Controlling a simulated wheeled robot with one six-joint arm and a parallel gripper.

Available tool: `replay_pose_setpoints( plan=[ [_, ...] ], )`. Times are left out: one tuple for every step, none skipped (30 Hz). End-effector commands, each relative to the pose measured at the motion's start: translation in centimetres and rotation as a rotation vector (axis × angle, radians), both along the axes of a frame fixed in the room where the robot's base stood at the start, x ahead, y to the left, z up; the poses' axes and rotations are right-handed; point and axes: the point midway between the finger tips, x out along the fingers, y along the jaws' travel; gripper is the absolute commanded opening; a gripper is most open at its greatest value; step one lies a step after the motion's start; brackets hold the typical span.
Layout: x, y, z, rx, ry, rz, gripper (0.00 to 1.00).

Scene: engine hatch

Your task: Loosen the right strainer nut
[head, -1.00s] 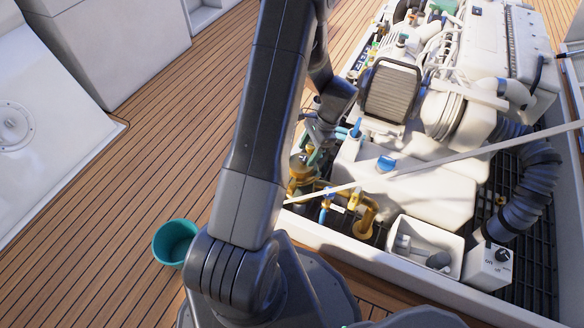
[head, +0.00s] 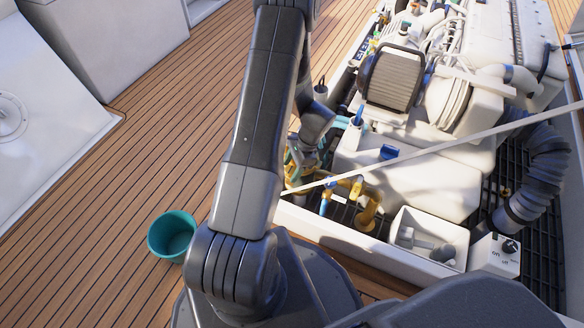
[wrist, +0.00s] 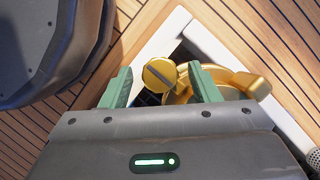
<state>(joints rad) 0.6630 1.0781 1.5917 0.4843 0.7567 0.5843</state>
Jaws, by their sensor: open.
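In the wrist view a round brass nut (wrist: 161,75) with a dark slot across its top lies between the two green fingers of my gripper (wrist: 160,70). The fingers are open, with a gap on both sides of the nut. A larger brass strainer body (wrist: 232,82) is behind and right of the right finger, with a rounded brass lug (wrist: 258,88) at its right. The right finger hides part of it. In the head view my gripper (head: 302,158) is over the brass fittings at the near left corner of the hatch, hiding most of the strainer.
A pale hatch coaming (wrist: 214,40) runs close beside the brass parts. A pale bar (head: 440,146) crosses above the engine bay. Brass piping (head: 368,210), a white tank (head: 420,185) and an open white box (head: 428,238) are nearby. A teal bucket (head: 172,236) stands on clear deck.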

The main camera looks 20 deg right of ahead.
Motion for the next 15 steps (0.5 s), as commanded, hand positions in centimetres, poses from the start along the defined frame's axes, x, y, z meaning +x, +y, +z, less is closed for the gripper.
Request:
replay_pose_setpoints(
  plan=[
    [0.00, 0.01, 0.00, 0.000, 0.000, 0.000, 0.56],
    [0.00, 0.01, 0.02, 0.000, 0.000, 0.000, 0.56],
    [0.00, 0.00, 0.02, 0.000, 0.000, 0.000, 0.56],
    [0.00, 0.00, 0.02, 0.000, 0.000, 0.000, 0.56],
    [0.00, 0.01, 0.03, 0.000, 0.000, 0.000, 0.56],
    [0.00, 0.00, 0.03, 0.000, 0.000, 0.000, 0.48],
    [0.00, 0.00, 0.03, 0.000, 0.000, 0.000, 0.42],
    [0.00, 0.00, 0.03, 0.000, 0.000, 0.000, 0.36],
    [0.00, 0.00, 0.03, 0.000, 0.000, 0.000, 0.28],
    [0.00, 0.00, 0.03, 0.000, 0.000, 0.000, 0.22],
    [0.00, 0.00, 0.03, 0.000, 0.000, 0.000, 0.17],
    [0.00, -0.01, 0.04, 0.000, 0.000, 0.000, 0.11],
    [0.00, -0.01, 0.04, 0.000, 0.000, 0.000, 0.11],
    [0.00, -0.01, 0.04, 0.000, 0.000, 0.001, 0.11],
    [0.00, -0.01, 0.04, 0.000, 0.001, 0.001, 0.11]
  ],
)
